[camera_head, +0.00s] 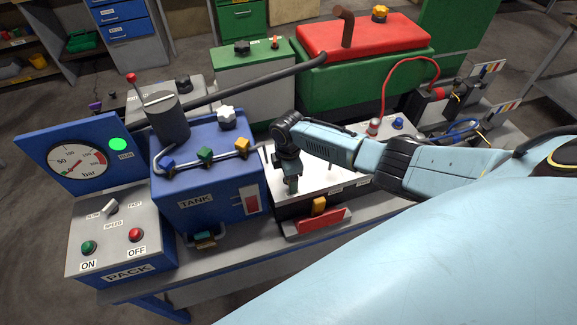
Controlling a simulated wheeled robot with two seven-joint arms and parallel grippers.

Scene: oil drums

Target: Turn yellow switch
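Several yellow parts show, and I cannot tell for sure which is the switch. A yellow-orange upright lever (318,206) is on the front of the white-topped box (335,182), above a red plate. A yellow valve handle (242,145) is on the pipe of the blue tank (215,190). My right gripper (291,186) points down over the white top, left of and behind the lever. Its fingers are small and dark, so I cannot tell their opening. My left gripper is not in view.
A blue gauge panel (75,150) and the grey PACK control box (118,240) stand at the left. A green machine with a red lid (360,36) stands behind. A dark pipe (255,82) crosses above the tank. My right arm covers the right foreground.

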